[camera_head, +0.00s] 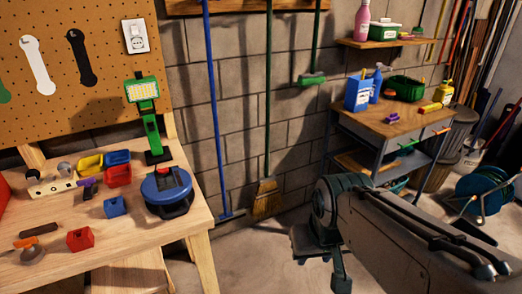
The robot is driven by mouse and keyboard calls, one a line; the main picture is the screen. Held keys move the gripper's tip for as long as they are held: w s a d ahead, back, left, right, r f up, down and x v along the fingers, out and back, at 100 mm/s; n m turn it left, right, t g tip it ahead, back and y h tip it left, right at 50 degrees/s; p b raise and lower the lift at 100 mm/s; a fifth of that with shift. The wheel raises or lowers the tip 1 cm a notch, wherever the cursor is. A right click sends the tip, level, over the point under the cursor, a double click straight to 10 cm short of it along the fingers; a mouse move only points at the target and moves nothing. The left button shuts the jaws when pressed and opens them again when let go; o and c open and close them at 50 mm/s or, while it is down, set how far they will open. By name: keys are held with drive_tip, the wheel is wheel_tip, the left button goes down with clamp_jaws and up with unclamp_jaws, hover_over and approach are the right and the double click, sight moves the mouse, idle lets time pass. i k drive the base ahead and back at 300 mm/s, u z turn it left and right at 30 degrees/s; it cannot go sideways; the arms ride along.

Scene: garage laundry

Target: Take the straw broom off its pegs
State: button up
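The straw broom (267,200) hangs upright against the block wall, with a dark green handle and yellow-brown bristles just above the floor. Its handle runs up to the wooden rail (240,6) at the top edge of the picture; the pegs themselves cannot be made out. My gripper (322,262) is at the lower middle, to the right of and nearer than the broom, and apart from it. My forearm reaches in from the lower right. The fingertips are dark and partly hidden, so their opening is unclear.
A blue-handled tool (213,100) hangs left of the broom, and a green-headed brush (311,79) to its right. A workbench (150,235) with bins and tools fills the left. A small table (385,125) with bottles stands right. A hose reel (483,195) sits at far right.

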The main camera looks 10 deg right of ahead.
sight(266, 195)
drive_tip(key=z, duration=0.2)
drive_tip(key=i, duration=1.9)
drive_tip(key=z, duration=0.25)
